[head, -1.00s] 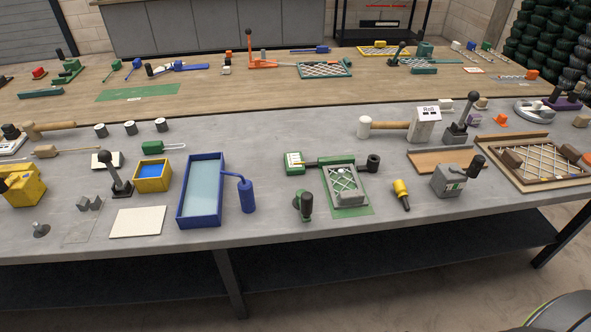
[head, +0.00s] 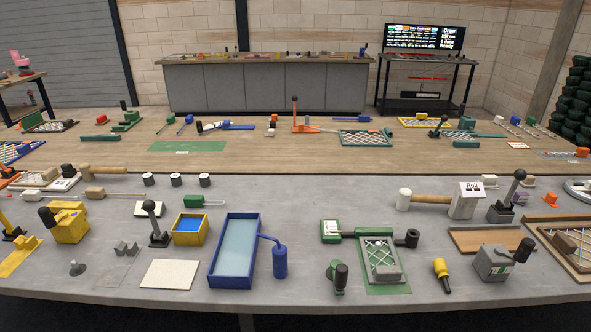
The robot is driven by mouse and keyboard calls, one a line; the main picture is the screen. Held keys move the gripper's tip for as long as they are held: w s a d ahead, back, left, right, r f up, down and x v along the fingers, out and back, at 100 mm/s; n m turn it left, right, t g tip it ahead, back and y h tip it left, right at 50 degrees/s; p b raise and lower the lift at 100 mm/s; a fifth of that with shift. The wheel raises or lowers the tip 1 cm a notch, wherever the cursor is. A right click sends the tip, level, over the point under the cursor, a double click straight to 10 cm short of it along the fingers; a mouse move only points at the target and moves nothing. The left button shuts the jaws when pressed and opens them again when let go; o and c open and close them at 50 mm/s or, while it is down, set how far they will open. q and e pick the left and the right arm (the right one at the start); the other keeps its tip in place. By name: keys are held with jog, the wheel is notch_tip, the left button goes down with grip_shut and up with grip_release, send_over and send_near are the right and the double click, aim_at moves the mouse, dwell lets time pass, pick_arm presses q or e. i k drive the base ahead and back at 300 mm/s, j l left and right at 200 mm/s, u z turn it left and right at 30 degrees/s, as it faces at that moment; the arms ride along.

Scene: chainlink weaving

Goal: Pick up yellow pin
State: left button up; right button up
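A yellow pin (head: 441,269) with a dark tip lies on the grey table (head: 330,298) near its front edge, right of centre in the head view. Its yellow head points away from me and its dark tip points toward the front edge. It lies between a small mesh frame on a green mat and a grey block with a black-knobbed lever. Nothing covers it. Neither of my grippers shows in the head view.
Left of the pin are the green mat (head: 399,290) with its mesh frame (head: 379,262) and a green tool with a black knob (head: 338,275). The grey lever block (head: 493,263) stands close on its right. A blue tray (head: 234,249) stands further left.

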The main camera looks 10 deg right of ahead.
aim_at(441, 267)
jog(key=z, duration=1.45)
